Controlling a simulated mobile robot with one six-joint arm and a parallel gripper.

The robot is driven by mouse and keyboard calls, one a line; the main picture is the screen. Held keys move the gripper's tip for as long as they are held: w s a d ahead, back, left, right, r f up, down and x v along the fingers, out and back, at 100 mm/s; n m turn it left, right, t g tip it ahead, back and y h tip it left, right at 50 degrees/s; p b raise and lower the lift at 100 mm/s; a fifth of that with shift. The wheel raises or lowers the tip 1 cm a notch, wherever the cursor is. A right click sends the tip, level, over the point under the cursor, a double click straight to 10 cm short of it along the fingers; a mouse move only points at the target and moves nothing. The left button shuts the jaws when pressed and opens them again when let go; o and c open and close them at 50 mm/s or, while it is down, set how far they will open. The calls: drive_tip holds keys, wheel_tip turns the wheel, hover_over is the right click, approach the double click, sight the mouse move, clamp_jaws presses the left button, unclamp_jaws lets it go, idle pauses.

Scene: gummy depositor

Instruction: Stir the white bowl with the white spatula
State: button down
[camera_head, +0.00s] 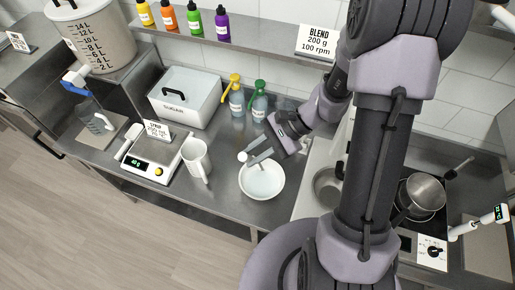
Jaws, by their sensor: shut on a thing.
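The white bowl (277,191) stands on the steel counter near its front edge and has pale contents. My gripper (257,155) is above the bowl's back rim, reaching in from the right. It is shut on the white spatula (242,157), whose rounded white end shows at the left of the fingers. The rest of the spatula is hard to make out against the pale bowl, and I cannot tell how deep it reaches.
A white jug (196,158) stands left of the bowl, beside a scale (150,160). Two pump bottles (259,106) and a sugar box (186,98) stand behind. A mixer bowl (326,187) is at the right, partly behind my arm. Bare counter lies in front of the jug.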

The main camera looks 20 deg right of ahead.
drive_tip(key=shift+b+x, duration=0.5)
drive_tip(key=shift+x, duration=0.35)
wheel_tip(320, 180, down, 13)
drive_tip(key=b, duration=1.1)
drive_tip(key=shift+w+d, duration=0.2)
drive_tip(key=shift+d, duration=0.15)
drive_tip(key=shift+s+a+f+b, duration=0.1)
drive_tip(key=shift+f+b, duration=0.05)
drive_tip(key=shift+b, duration=0.15)
